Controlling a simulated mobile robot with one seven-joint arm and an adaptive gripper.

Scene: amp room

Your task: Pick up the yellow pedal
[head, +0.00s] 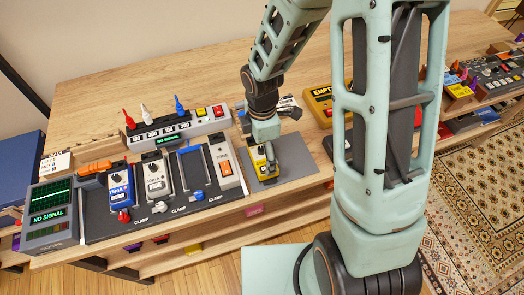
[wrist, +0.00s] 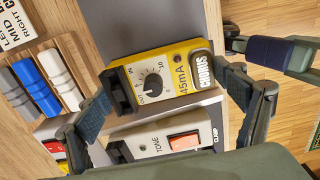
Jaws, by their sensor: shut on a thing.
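The yellow pedal (head: 259,166) is at the grey mat (head: 296,158) right of the pedal row in the head view. In the wrist view the yellow pedal (wrist: 180,66) shows a black knob, "45mA" and a dark CHORUS label. My gripper (head: 264,153) comes down over it from above. In the wrist view my gripper (wrist: 168,88) has one finger at each end of the pedal and is shut on it. The pedal's underside is hidden, so I cannot tell whether it is clear of the mat.
A TONE pedal (wrist: 155,145) lies close beside the yellow one. A black clamp board (head: 101,223) holds several pedals, with a NO SIGNAL screen (head: 48,217) at its left. A power strip (head: 178,126) with coloured plugs stands behind. A yellow EMPTY box (head: 319,96) is farther right.

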